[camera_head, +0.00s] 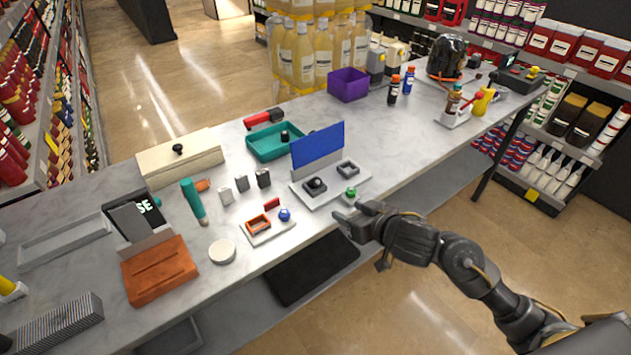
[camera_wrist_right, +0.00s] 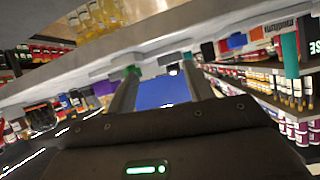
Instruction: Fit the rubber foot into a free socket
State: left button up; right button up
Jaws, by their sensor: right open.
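A white base plate (camera_head: 327,195) with an upright blue panel (camera_head: 318,146) stands at the middle of the counter. Two dark square sockets show on it: the left one (camera_head: 308,188) has a dark round piece in it, and the right one (camera_head: 347,169) looks empty. A small black piece (camera_head: 285,136), possibly the rubber foot, is in the teal tray (camera_head: 262,151) behind the plate. My right gripper (camera_head: 347,215) is open at the counter's front edge, close to the plate. The wrist view shows its fingers apart (camera_wrist_right: 157,88), with the blue panel beyond (camera_wrist_right: 155,94). My left gripper is out of view.
A green knob (camera_head: 350,192) stands at the plate's front right. A small white tray with an orange frame (camera_head: 259,224) and a blue knob (camera_head: 285,215) are left of it. Small grey blocks (camera_head: 242,184) stand behind these. Free counter lies right of the plate (camera_head: 410,155).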

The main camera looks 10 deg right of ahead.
jog(key=y, duration=0.1)
send_near(318, 181)
jog(key=shift+w+a+f+n+b, duration=0.3)
jog(key=shift+w+a+f+b, duration=0.35)
jog(key=shift+w, duration=0.15)
jog(key=shift+b+x, duration=0.5)
jog(key=shift+x, duration=2.3)
jog(key=shift+d+r, duration=0.15)
jog(key=shift+d, duration=0.05)
jog(key=shift+w, duration=0.1)
jog(key=c, duration=1.1)
jog(key=shift+o, duration=0.2)
